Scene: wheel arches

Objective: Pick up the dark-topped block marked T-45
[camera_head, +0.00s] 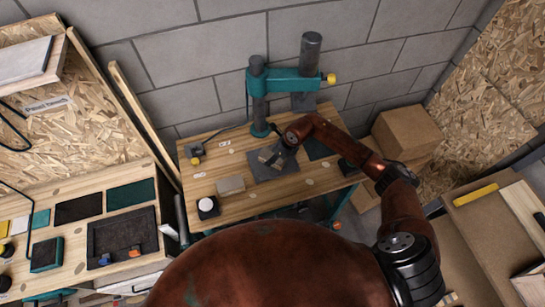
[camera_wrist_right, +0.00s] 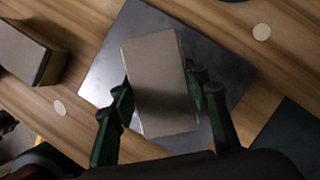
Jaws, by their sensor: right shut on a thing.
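A grey-brown block (camera_wrist_right: 160,75) lies between the two green fingers of my right gripper (camera_wrist_right: 160,92) in the right wrist view. The fingers press on its two long sides, so the gripper is shut on it. The block is over a grey metal plate (camera_wrist_right: 108,66); I cannot tell whether it still touches the plate. In the head view the block (camera_head: 266,157) shows small beside the end of my right arm. No T-45 mark is legible on it. A second block (camera_wrist_right: 27,52) lies on the wood to the left, also in the head view (camera_head: 230,185). My left gripper is not in view.
A teal press stand (camera_head: 290,80) rises behind the plate on the wooden bench (camera_head: 207,138). A black item with a white round top (camera_head: 207,206) stands at the bench's front left. A dark flat pad (camera_head: 318,149) lies right of the plate. Cardboard boxes (camera_head: 407,132) stand beyond the bench's right end.

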